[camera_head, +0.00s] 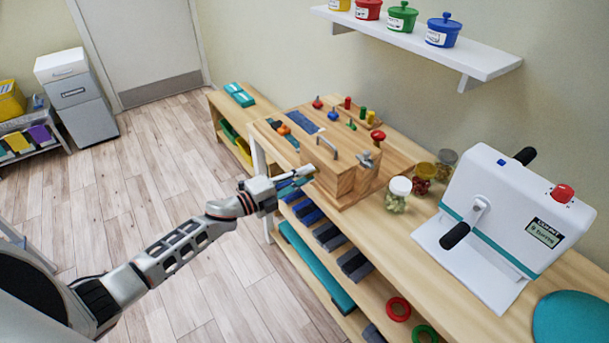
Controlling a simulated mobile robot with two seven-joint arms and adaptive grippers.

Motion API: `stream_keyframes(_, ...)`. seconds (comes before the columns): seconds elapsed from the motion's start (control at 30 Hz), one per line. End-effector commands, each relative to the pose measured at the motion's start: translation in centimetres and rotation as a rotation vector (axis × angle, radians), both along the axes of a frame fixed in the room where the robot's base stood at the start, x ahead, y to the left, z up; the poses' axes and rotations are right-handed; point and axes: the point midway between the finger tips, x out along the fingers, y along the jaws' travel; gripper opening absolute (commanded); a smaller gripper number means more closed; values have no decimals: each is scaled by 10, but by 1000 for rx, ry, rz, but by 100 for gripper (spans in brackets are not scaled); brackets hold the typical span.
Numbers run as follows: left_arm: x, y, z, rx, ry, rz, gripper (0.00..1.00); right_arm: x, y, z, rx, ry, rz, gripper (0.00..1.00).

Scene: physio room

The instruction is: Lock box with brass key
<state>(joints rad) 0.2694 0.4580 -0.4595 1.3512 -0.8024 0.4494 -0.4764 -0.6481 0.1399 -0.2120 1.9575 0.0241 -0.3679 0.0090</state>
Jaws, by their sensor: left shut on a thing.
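The wooden box (345,186) stands on the wooden bench, with a metal handle (327,146) on top and a small grey metal fitting (366,159) near its right side. My left gripper (303,175) reaches in from the left, with its fingertips close against the box's left side. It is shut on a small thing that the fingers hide. I cannot make out a brass key, and I cannot tell whether the held thing touches the box. My right gripper is out of view.
Lidded jars (397,194) stand right of the box, then a white crank machine (505,215). Pegs and knobs (350,113) stand behind the box. A wall shelf (430,45) holds coloured pots. Lower shelves hold dark blocks (328,236). The floor at left is clear.

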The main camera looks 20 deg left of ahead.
Motion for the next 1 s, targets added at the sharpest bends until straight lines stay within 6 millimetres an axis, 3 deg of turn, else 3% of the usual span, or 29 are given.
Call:
stream_keyframes(0.2, 0, 0, 0, 0, 1, 0, 0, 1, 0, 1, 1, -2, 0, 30)
stream_keyframes(0.23, 0, 0, 0, 0, 1, 0, 25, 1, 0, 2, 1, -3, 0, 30)
stream_keyframes(0.27, 0, 0, 0, 0, 1, 0, 33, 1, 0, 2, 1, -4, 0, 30)
stream_keyframes(0.3, 0, 0, 0, 0, 1, 0, 35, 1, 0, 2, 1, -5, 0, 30)
stream_keyframes(0.7, -4, 4, -1, 1, 0, 1, 35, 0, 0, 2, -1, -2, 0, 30)
stream_keyframes(1.0, -46, 36, -2, 2, 3, 1, 35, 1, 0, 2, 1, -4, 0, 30)
